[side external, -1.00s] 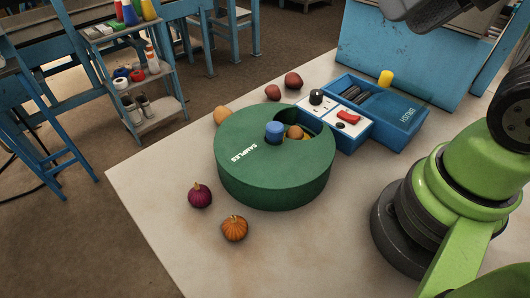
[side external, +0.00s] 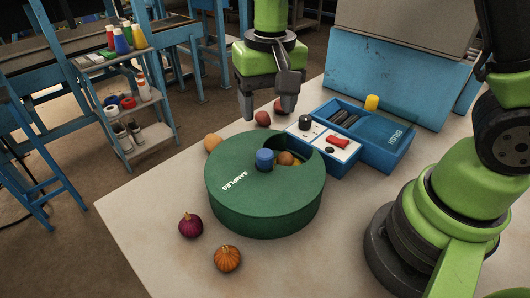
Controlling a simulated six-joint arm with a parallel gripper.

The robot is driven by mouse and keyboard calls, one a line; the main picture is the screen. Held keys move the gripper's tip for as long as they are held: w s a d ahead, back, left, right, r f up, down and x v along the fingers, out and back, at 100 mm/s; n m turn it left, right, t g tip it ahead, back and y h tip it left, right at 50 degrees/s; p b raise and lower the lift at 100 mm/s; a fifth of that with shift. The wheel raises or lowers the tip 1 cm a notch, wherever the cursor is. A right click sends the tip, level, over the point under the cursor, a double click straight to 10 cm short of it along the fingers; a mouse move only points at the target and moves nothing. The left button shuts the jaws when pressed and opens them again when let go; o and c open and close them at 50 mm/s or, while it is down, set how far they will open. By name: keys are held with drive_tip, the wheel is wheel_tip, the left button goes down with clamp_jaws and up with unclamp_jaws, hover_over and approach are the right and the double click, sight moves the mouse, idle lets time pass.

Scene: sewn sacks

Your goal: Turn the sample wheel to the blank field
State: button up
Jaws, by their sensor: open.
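The sample wheel is a round green drum (side external: 265,205) marked SAMPLES, standing on the pale table. A blue knob (side external: 264,160) stands upright on its lid. A cut-out in the lid, right of the knob, shows an orange-brown round item (side external: 286,158) and a bit of yellow inside. Whether any field is blank cannot be told. My gripper (side external: 268,112) hangs above the far side of the drum, fingers pointing down, open and empty, apart from the knob.
A white panel with a black knob (side external: 305,122) and a red switch (side external: 338,141) adjoins the blue BRUSH box (side external: 388,146), right of the drum. A yellow cylinder (side external: 372,102) stands there. A purple pumpkin (side external: 190,225) and orange pumpkin (side external: 227,258) lie in front; other round items lie behind.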

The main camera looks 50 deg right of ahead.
sight(265, 153)
drive_tip(key=shift+w+a+f, duration=0.15)
drive_tip(key=shift+f, duration=0.7)
wheel_tip(265, 153, down, 9)
drive_tip(key=shift+f, duration=0.2)
clamp_jaws()
